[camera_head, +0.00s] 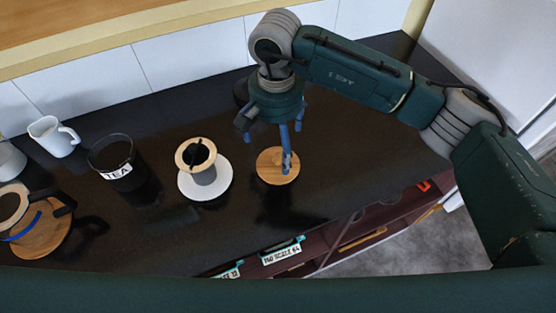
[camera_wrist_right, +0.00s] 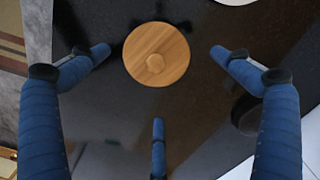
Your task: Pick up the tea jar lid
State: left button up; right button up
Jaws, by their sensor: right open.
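The tea jar lid (camera_head: 272,168) is a round wooden disc lying flat on the black counter. In the right wrist view the lid (camera_wrist_right: 170,68) shows a small round knob at its middle. My right gripper (camera_head: 289,155) is over the lid with its fingers pointing down. In the right wrist view its blue fingers (camera_wrist_right: 158,75) are spread apart around the lid, with nothing between them. One finger hides part of the lid in the head view. The dark tea jar (camera_head: 112,157), labelled TEA, stands without a lid to the left. My left gripper is not in view.
A coffee dripper (camera_head: 197,154) stands on a white saucer (camera_head: 221,187) between jar and lid. A white jug (camera_head: 53,137) and a round wooden board (camera_head: 45,238) are at the left. A dark round object (camera_head: 241,91) is behind my gripper. The counter right of the lid is clear.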

aim_at(278, 156)
jog(key=shift+f, duration=0.35)
jog(key=f+p, duration=0.2)
jog(key=f, duration=0.1)
jog(key=f+p, duration=0.1)
jog(key=f, duration=0.1)
jog(key=shift+s+d, duration=0.15)
jog(key=shift+s, duration=0.1)
jog(key=shift+f, duration=0.2)
jog(key=c, duration=1)
